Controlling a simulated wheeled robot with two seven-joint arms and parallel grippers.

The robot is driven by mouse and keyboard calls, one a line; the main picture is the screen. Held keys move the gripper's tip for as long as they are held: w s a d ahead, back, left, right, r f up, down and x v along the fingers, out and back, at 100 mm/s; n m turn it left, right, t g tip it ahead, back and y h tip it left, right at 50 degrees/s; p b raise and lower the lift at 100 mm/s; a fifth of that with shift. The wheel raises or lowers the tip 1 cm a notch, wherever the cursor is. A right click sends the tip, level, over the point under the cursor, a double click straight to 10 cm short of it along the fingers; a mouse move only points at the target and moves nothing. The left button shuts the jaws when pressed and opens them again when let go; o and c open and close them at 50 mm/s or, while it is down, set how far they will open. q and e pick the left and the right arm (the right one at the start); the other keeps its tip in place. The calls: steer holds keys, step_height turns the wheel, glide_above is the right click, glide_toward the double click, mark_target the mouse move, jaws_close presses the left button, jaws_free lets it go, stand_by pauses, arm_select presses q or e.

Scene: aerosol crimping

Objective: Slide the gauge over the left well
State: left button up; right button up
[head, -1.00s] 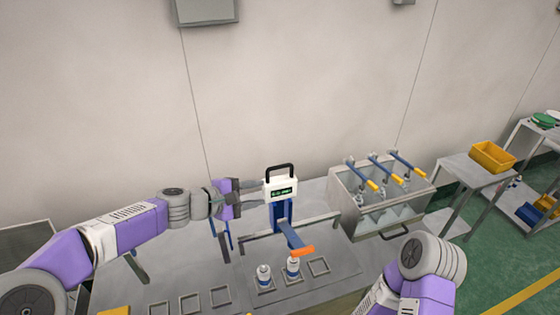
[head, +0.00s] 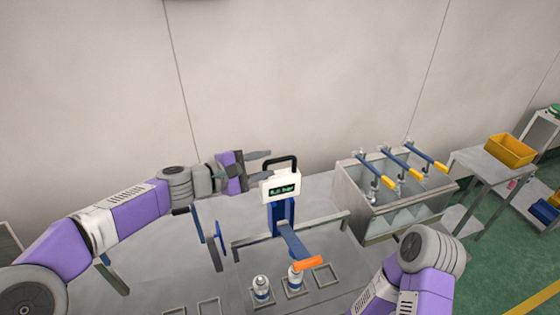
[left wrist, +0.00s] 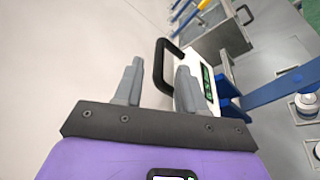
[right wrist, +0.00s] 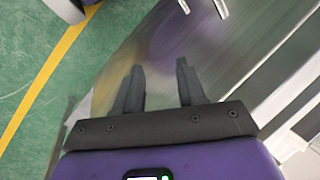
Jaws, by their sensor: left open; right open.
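The gauge (head: 281,187) is a white box with a green display and a black top handle (head: 283,162), on a blue carriage (head: 283,216) on a rail (head: 320,224). A blue arm with an orange end (head: 308,263) reaches forward from it over the middle well. My left gripper (head: 258,170) is open just left of the handle. In the left wrist view the open fingers (left wrist: 160,85) are close to the handle (left wrist: 170,68); I cannot tell if they touch it. A can (head: 262,287) stands in the left well and another (head: 294,282) in the middle well. My right gripper (right wrist: 160,85) is open and empty.
A grey bin (head: 370,215) with several blue, yellow-ended levers stands right of the rail. An empty square well (head: 326,277) lies right of the cans. A side table (head: 485,160) holds a yellow crate (head: 511,150). Blue uprights (head: 206,240) stand at the rail's left.

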mark_target(274, 161)
arm_select(q)
steer(key=x, duration=0.6)
steer(key=shift+p, duration=0.35)
steer(key=shift+a, duration=0.1)
steer(key=shift+c, duration=0.3)
jaws_close()
